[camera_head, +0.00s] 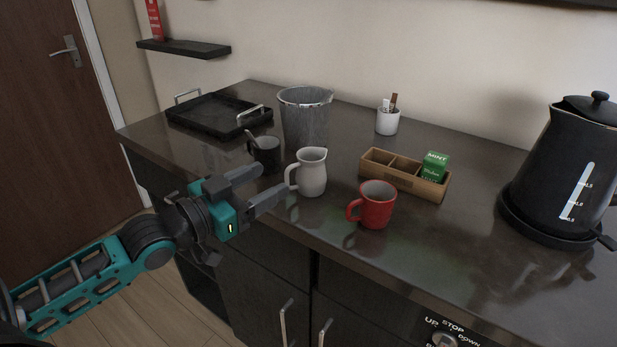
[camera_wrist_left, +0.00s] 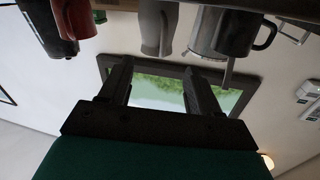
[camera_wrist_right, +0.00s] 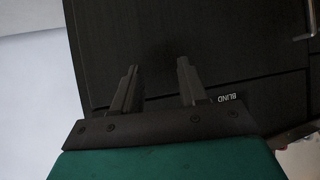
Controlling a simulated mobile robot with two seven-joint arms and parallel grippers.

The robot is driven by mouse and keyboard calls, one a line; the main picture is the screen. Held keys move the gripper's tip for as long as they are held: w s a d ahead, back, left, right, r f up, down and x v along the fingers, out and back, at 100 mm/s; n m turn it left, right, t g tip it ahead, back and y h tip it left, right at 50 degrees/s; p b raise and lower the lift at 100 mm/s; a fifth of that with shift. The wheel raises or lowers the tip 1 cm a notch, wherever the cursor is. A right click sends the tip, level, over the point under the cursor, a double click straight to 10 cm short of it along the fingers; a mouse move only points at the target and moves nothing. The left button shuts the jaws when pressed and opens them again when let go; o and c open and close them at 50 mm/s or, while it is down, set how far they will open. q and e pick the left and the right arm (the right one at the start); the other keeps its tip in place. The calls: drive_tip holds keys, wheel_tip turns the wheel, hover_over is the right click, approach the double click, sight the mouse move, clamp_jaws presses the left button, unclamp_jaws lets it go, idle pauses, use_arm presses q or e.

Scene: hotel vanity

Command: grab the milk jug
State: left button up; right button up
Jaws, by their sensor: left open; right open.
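The milk jug (camera_head: 312,174) is a white pitcher standing upright on the dark counter, its handle to the left. It also shows at the top of the left wrist view (camera_wrist_left: 157,27), which is upside down. My left gripper (camera_head: 270,181) is open and empty, just left of the jug's handle, with its fingers pointing toward the jug and apart from it. In the left wrist view the open jaws (camera_wrist_left: 158,68) line up with the jug. My right gripper (camera_wrist_right: 157,66) is open and empty, facing dark cabinet fronts; it is outside the head view.
A dark mug with a spoon (camera_head: 266,154) stands left of the jug, close to the gripper. A red mug (camera_head: 375,205) stands to the right. A metal bucket (camera_head: 305,120) is behind. A wooden box (camera_head: 404,181), black tray (camera_head: 205,116) and kettle (camera_head: 565,165) stand farther off.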

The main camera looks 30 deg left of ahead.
sight(305, 175)
use_arm(q)
drive_tip(key=shift+x, duration=3.25)
drive_tip(key=shift+d+f, duration=0.1)
clamp_jaws()
